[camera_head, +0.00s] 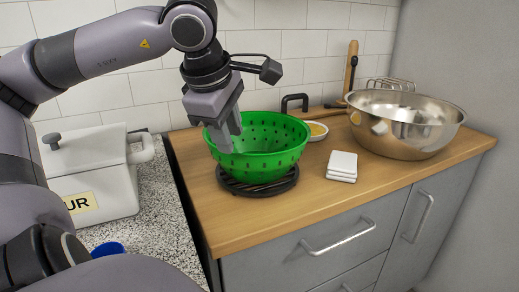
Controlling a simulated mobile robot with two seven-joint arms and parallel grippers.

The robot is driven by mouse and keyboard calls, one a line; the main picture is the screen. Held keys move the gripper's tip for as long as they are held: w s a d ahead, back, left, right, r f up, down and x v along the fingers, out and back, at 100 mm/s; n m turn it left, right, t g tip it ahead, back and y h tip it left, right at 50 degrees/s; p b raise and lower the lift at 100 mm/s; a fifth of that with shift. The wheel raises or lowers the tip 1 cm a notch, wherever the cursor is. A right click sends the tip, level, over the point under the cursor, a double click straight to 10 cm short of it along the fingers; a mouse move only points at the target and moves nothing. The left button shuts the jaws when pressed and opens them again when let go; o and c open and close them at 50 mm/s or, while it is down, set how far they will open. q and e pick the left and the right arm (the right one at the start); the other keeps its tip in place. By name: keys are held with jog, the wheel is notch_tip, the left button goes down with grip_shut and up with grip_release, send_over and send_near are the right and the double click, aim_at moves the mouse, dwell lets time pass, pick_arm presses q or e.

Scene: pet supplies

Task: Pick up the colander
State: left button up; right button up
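The green colander (265,160) stands upright on a dark round trivet (258,187) on the wooden worktop (325,197). Its wall has rows of holes. My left gripper (228,140) points down at the colander's left rim. One finger shows in front of the rim and covers part of it, and the other is close beside it, over the opening. The gap between the fingertips and any contact with the rim are hard to make out. My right gripper is not in view.
A large metal bowl (405,122) stands at the right. A white lidded container (93,178) stands on the speckled counter (160,215) at left. The worktop's front is clear.

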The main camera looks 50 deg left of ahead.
aim_at(234, 155)
pick_arm(q)
jog(key=shift+x, duration=2.95)
jog(key=shift+s, duration=0.2)
jog(key=shift+f+b, duration=0.3)
jog(key=shift+b, duration=0.3)
grip_shut()
